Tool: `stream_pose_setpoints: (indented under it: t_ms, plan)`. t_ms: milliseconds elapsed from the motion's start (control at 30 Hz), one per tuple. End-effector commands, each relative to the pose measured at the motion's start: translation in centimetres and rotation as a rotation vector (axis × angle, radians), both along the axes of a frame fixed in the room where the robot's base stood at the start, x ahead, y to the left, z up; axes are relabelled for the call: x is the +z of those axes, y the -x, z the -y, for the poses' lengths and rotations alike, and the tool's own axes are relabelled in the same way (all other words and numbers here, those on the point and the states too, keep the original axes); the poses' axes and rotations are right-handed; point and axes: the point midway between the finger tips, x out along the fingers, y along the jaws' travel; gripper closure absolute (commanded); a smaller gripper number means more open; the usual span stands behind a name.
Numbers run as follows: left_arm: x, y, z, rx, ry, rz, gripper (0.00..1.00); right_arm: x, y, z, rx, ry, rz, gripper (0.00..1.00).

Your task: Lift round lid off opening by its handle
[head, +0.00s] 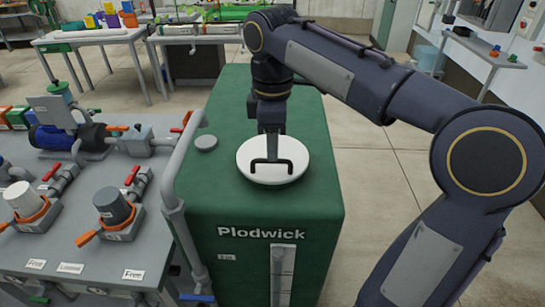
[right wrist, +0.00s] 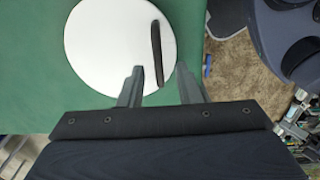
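The round white lid (head: 254,174) lies flat on top of the green tank (head: 225,195); the opening under it is hidden. Its black bar handle (head: 272,162) stands up from it. My right gripper (head: 271,150) points down over the lid, close to the handle. In the right wrist view, the handle (right wrist: 156,45) shows on the lid (right wrist: 105,45), and the two fingers of my right gripper (right wrist: 160,70) are apart, with one end of the handle appearing between them. I cannot tell whether they touch it. My left gripper is not in view.
A small grey cap (head: 206,142) sits on the tank left of the lid. A grey pipe rail (head: 172,190) runs along the tank's left side. A grey bench (head: 70,245) with pumps and valves stands at left. Floor right of the tank is clear.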

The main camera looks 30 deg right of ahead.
Motion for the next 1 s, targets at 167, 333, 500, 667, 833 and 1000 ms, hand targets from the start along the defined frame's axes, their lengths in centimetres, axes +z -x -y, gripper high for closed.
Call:
stream_pose_setpoints:
  t_ms: [167, 333, 500, 667, 833, 1000]
  plan:
    - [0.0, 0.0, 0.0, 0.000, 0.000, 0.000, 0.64, -2.4, -0.2, 0.0, -0.001, -0.001, -0.003, 0.69]
    - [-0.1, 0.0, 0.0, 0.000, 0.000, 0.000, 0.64, -4.8, -0.3, -0.1, -0.003, -0.001, 0.000, 0.69]
    - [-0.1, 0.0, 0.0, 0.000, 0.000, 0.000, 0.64, -5.5, -0.4, -0.1, -0.003, -0.002, 0.002, 0.69]
    - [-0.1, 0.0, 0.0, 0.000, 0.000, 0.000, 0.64, -5.5, -0.4, -0.1, -0.003, -0.002, 0.002, 0.69]
    - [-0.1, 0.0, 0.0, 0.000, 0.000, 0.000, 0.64, -5.5, -0.4, -0.1, -0.003, -0.002, 0.002, 0.91]
    - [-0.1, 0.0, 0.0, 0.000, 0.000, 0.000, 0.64, -5.4, -0.4, -0.1, -0.003, -0.002, 0.002, 1.00]
